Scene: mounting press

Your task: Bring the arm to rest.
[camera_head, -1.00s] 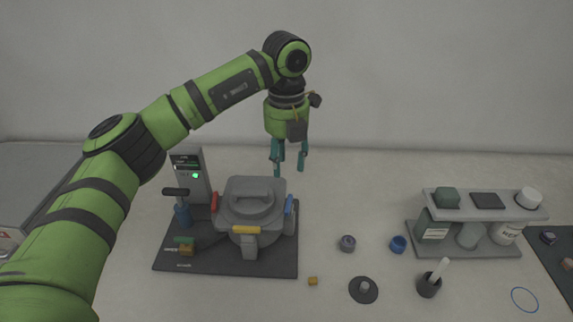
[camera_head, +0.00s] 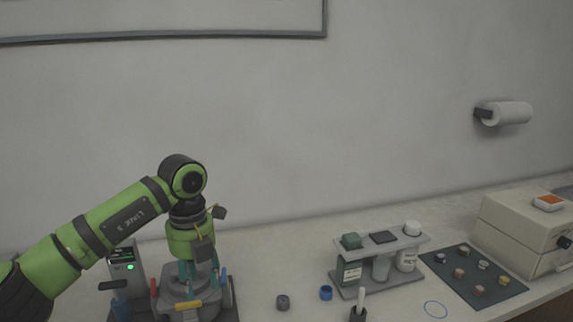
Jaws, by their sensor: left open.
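My left arm comes in from the left, and my left gripper (camera_head: 199,274) hangs pointing down with its teal fingers open. In the picture it overlaps the grey mounting press (camera_head: 182,299), in front of or above the lid; I cannot tell the exact gap. Nothing shows between the fingers. The press has a yellow, a red and a blue handle and stands on a dark base, partly cut off by the lower edge. A control box (camera_head: 124,268) with a lit green light stands to its left. My right gripper is not in view.
A shelf (camera_head: 381,243) with bottles and jars stands right of centre. A dark mat (camera_head: 456,277) with several small pieces and a beige box (camera_head: 525,226) are at the right. A paper roll (camera_head: 507,113) hangs on the wall.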

